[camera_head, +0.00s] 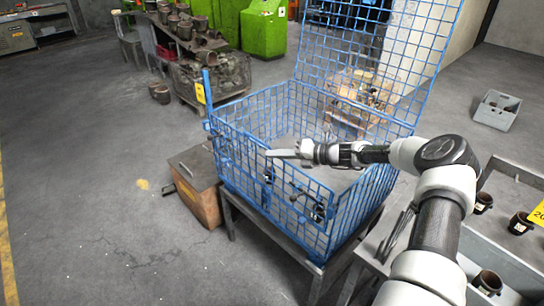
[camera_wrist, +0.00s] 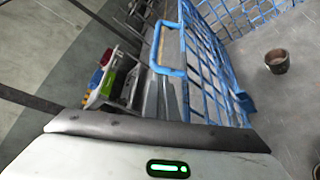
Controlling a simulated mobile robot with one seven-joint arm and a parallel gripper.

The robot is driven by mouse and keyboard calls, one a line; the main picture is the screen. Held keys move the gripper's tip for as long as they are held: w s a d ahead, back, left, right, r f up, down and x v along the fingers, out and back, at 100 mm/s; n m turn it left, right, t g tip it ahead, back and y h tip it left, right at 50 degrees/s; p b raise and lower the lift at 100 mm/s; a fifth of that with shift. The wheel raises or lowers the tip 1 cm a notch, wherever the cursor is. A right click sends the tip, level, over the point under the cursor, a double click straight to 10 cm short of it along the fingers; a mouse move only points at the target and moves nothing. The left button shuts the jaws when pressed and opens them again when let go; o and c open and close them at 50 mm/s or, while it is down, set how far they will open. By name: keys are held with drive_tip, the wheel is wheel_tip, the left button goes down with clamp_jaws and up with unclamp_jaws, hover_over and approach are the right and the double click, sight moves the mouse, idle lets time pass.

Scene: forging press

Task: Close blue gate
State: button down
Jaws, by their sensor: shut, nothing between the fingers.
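A blue wire-mesh cage (camera_head: 290,122) stands on a metal stand. A tall blue mesh panel (camera_head: 335,45) rises upright from its back side, so the top is open. The front mesh side (camera_head: 238,160) is upright, with dark latch parts (camera_head: 318,212) on its right portion. I cannot tell which panel is the gate. My gripper (camera_head: 275,153) is shut and empty, level, pointing left over the cage's front top edge; contact is unclear. In the wrist view, a blue rim and mesh (camera_wrist: 207,65) lie ahead; the fingertips are not clear there.
A wooden box (camera_head: 196,190) stands left of the cage. A metal table (camera_head: 490,235) with dark cups is at the right. A grey bin (camera_head: 496,110) lies on the floor at the far right. Floor at the left is clear.

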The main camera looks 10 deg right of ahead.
drive_tip(key=shift+w+d+r, duration=0.15)
drive_tip(key=shift+w+d, duration=0.1)
drive_tip(key=shift+d, duration=0.1)
drive_tip(key=s+b+v, duration=0.1)
drive_tip(key=v, duration=1.6)
drive_tip(key=s+a+r+n+g+h, duration=0.35)
drive_tip(key=s+a+n, duration=0.3)
drive_tip(key=n, duration=0.25)
drive_tip(key=s+a+r+n+g+h, duration=0.3)
drive_tip(key=s+a+r+n+h, duration=0.15)
drive_tip(key=a+n, duration=0.4)
drive_tip(key=s+r+n+t+h, duration=0.1)
drive_tip(key=s+r+n, duration=0.3)
drive_tip(key=s+n, duration=0.2)
drive_tip(key=s+r+n+t+h+p, duration=0.1)
drive_tip(key=s+r+n, duration=0.3)
drive_tip(key=s, duration=0.5)
drive_tip(key=s+r+n+t+h+p, duration=0.1)
drive_tip(key=s+r+n, duration=0.3)
drive_tip(key=s+n, duration=0.4)
drive_tip(key=shift+a+r+t+h, duration=0.2)
drive_tip(key=shift+r+t+h, duration=0.1)
drive_tip(key=shift+t+h, duration=0.45)
